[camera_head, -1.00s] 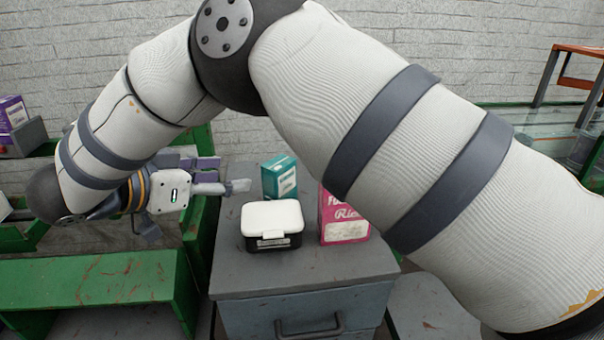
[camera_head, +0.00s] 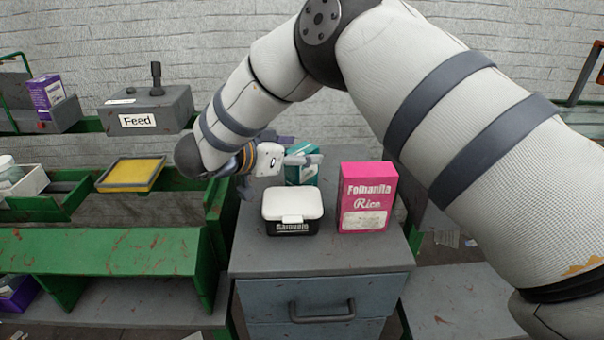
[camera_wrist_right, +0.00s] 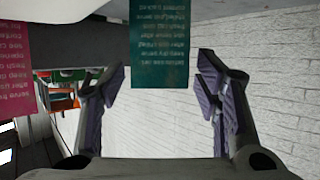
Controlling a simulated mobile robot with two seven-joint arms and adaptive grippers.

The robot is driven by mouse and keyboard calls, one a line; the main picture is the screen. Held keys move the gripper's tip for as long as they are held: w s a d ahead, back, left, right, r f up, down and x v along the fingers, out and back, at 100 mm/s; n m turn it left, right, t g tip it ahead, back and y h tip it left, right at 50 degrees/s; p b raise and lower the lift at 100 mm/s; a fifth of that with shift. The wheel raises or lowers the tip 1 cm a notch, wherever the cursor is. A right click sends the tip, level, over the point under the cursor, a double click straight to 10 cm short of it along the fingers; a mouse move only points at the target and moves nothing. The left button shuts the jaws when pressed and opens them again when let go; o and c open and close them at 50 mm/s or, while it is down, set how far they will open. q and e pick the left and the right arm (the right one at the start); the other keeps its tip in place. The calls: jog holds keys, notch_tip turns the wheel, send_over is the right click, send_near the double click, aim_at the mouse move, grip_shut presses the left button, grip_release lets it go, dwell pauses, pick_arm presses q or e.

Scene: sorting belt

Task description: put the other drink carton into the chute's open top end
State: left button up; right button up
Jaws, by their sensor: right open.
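A teal carton (camera_head: 303,174) stands upright at the back of the grey cabinet top, partly hidden by my right gripper (camera_head: 304,158). In the right wrist view the teal carton (camera_wrist_right: 157,50) shows with upside-down print, between and beyond the spread fingers of my right gripper (camera_wrist_right: 160,78). The gripper is open with nothing in it; whether it touches the carton I cannot tell. A purple carton (camera_head: 46,92) stands in a grey holder at the far left. My left gripper is not in view. I cannot make out the chute's open top end.
A Feed box with a lever (camera_head: 150,110), a yellow tray (camera_head: 133,174) and green framework (camera_head: 100,250) lie left.

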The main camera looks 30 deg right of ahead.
jog(key=c, duration=0.9)
jog(key=shift+r, duration=0.1)
notch_tip(320, 180, up, 3)
jog(key=shift+r, duration=0.1)
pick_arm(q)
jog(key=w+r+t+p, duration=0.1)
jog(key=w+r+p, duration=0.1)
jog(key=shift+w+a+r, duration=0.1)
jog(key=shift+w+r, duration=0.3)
pick_arm(e)
jog(key=s+a+r, duration=0.6)
jog(key=a, duration=0.1)
jog(key=s+a+r, duration=0.3)
jog(key=a, duration=0.1)
jog(key=shift+s+r, duration=0.15)
jog(key=shift+r, duration=0.1)
